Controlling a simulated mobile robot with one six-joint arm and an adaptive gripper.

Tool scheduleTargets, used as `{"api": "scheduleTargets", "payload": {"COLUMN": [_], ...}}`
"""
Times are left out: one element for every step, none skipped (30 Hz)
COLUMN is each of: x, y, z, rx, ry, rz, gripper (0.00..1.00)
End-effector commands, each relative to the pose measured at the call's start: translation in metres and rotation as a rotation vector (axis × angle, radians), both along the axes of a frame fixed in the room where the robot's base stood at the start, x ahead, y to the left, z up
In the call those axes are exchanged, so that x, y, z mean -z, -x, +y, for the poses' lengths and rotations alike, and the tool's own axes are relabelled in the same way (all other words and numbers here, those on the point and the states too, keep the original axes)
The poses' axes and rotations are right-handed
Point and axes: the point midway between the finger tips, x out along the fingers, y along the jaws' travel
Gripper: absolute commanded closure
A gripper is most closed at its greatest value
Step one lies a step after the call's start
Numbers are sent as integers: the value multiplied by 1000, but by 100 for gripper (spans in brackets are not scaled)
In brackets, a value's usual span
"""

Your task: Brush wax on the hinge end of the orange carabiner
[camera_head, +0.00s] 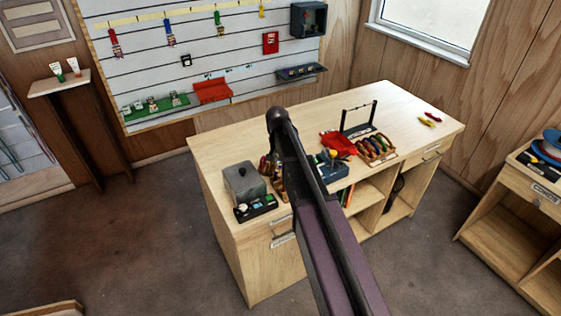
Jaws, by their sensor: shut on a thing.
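My arm rises through the middle of the head view, and its bend stands in front of the workbench (405,100). I cannot make out my gripper; my own arm hides that part of the bench. A wooden rack (377,150) holds several coloured rings that look like carabiners. I cannot single out the orange carabiner or its hinge end. A blue block-like thing (333,169) with small yellow and dark parts on top stands just right of my arm. No brush or wax can be told for sure.
A grey lidded box (244,182) and a dark tray (256,208) stand at the bench's left front. A red cloth-like thing (338,143) and a black frame (358,120) stand right of my arm. Small red and yellow pieces (430,119) lie far right. The back left bench top looks clear.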

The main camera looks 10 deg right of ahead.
Motion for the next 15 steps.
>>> {"api": "scheduleTargets", "payload": {"x": [0,0,0,1,1,1,0,0,-1,-2,-3,-5,-7,-9,-12], "y": [0,0,0,0,0,0,0,0,0,0,0,0,0,0,0], "z": [0,0,0,0,0,0,0,0,0,0,0,0,0,0,0], "rx": [0,0,0,0,0,0,0,0,0,0,0,0,0,0,0], "ry": [0,0,0,0,0,0,0,0,0,0,0,0,0,0,0], "rz": [0,0,0,0,0,0,0,0,0,0,0,0,0,0,0], "gripper": [100,100,100,100,100,100,100,100,100,100,100,100,100,100,100]}}
